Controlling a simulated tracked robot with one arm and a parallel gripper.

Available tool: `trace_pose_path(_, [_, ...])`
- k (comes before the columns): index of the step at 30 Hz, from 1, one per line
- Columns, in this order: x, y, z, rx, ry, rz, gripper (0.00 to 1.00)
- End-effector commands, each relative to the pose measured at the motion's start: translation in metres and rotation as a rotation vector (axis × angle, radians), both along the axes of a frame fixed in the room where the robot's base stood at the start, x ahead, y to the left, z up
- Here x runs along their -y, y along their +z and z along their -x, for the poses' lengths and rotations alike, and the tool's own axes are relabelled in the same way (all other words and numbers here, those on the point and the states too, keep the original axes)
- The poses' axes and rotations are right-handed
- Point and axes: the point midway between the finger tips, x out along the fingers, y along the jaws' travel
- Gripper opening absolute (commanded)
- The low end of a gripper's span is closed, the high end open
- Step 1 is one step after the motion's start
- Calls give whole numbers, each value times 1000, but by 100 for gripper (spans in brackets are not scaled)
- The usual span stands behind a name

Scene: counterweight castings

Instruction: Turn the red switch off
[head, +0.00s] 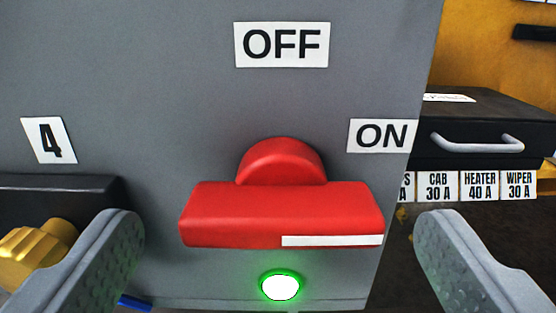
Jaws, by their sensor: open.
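The red switch (281,208) is on a grey panel (180,90), in the middle of the head view. Its wide handle lies level, with a white stripe (332,241) on its right half. An OFF label (282,44) is above it and an ON label (382,135) is at its upper right, near the panel's edge. A green lamp (281,286) below it is lit. My gripper (281,228) is open, with one finger to the left of the handle and one to the right. Neither finger appears to touch the handle.
A label marked 4 (49,140), a black block (60,196) and a brass-coloured knob (38,250) are at the left. Right of the panel edge is a black box (485,115) with a grey handle (478,142), above labels for cab, heater and wiper (479,186).

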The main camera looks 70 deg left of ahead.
Motion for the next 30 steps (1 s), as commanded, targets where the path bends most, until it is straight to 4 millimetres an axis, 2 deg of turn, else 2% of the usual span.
trace_pose_path(6, [-16, -1, -6, -1, 0, 3, 87])
trace_pose_path(16, [-18, 0, -8, -1, -1, 2, 87])
trace_pose_path(21, [-18, 0, -8, -1, -1, 2, 42])
trace_pose_path(24, [-12, 0, -8, -1, -3, 3, 43])
trace_pose_path(30, [-18, -1, -7, 17, 1, 10, 43])
